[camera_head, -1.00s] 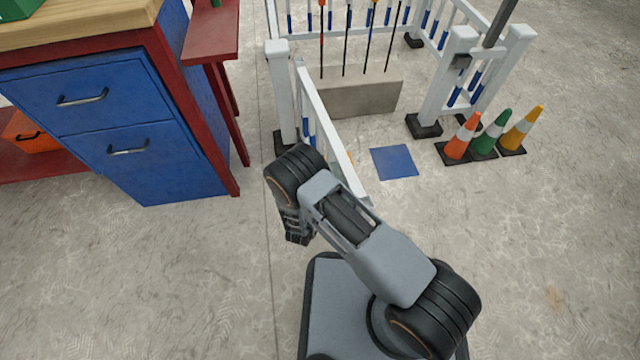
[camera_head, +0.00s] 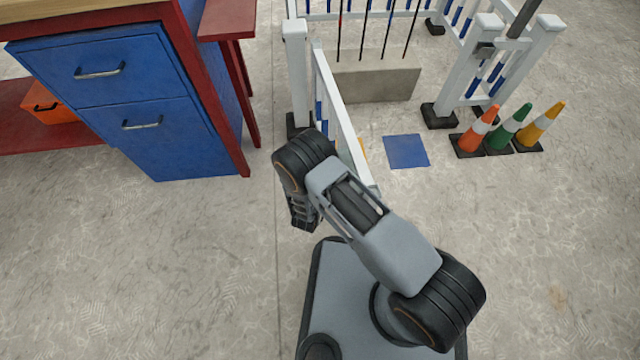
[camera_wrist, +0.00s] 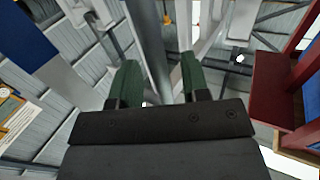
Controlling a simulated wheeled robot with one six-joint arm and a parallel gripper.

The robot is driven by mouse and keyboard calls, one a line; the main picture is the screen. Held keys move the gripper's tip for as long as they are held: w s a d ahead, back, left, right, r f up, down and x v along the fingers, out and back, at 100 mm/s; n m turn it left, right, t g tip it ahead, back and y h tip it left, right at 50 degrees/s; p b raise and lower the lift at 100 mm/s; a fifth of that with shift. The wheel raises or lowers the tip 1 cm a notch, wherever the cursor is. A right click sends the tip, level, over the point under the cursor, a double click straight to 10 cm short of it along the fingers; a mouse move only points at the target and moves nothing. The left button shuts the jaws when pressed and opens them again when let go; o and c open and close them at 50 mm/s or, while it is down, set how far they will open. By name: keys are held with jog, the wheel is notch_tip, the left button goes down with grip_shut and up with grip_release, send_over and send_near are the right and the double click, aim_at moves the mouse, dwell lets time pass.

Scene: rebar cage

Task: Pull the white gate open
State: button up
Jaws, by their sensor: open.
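The white gate (camera_head: 338,110) hangs from the white post (camera_head: 297,75) on the left of the enclosure's opening. It stands swung out toward me, its free end beside my arm and partly hidden by it. My gripper (camera_head: 302,215) is low, on the left side of the gate, its fingers mostly hidden by my wrist in the head view. In the wrist view, my gripper (camera_wrist: 160,80) has two green fingers spread apart, pointing up the picture. Pale bars show between and beyond them; I cannot tell whether the fingers touch the gate.
A blue drawer cabinet (camera_head: 120,100) with a red frame stands at the left. An orange cone (camera_head: 477,132), a green cone (camera_head: 510,130) and a yellow cone (camera_head: 545,125) stand by the latch post (camera_head: 465,70). A blue floor square (camera_head: 406,151) lies in the opening. Floor at lower left is clear.

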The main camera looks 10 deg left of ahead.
jog(key=p+v, duration=0.3)
jog(key=v, duration=0.9)
jog(key=shift+s, duration=0.3)
jog(key=shift+a, duration=0.15)
